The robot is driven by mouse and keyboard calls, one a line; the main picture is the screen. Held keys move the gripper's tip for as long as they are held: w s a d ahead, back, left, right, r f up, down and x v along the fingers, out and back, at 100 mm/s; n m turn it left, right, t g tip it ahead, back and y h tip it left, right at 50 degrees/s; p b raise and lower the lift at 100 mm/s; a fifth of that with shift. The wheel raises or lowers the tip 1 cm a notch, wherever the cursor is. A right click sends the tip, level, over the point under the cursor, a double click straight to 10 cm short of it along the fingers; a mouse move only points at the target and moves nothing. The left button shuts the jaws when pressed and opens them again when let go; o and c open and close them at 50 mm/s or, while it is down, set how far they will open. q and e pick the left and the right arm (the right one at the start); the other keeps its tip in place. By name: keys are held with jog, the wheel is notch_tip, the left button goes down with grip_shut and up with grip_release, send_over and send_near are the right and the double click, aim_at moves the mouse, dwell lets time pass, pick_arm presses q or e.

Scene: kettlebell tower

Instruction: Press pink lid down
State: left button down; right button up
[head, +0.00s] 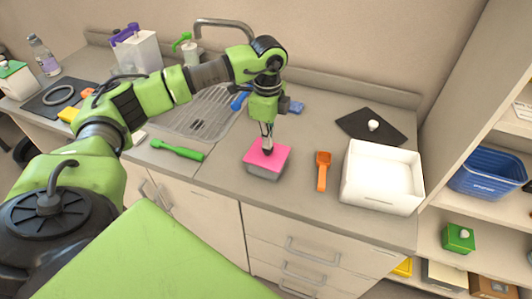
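The pink lid (273,156) lies on a small grey container (262,173) near the front edge of the counter. My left gripper (267,148) points straight down, with its fingertips at the top of the lid, toward its back left part. The fingers look close together with nothing seen between them; whether they touch the lid is hard to tell. My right gripper is not in view.
An orange scoop (322,170) and a white open bin (382,178) stand to the right. A black board (371,127) with a white knob lies behind the bin. A green-handled tool (177,150) lies to the left, in front of the sink (196,117). Blue items lie behind my gripper.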

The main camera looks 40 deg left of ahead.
pick_arm(q)
jog(key=shift+s+f, duration=0.1)
jog(key=shift+f, duration=0.05)
dwell(0.3)
jog(key=shift+w+r+p, duration=0.2)
jog(key=shift+r+p, duration=2.25)
jog(key=shift+r, duration=1.2)
jog(key=shift+r, duration=0.1)
notch_tip(320, 180, up, 12)
jog(key=shift+f, duration=0.2)
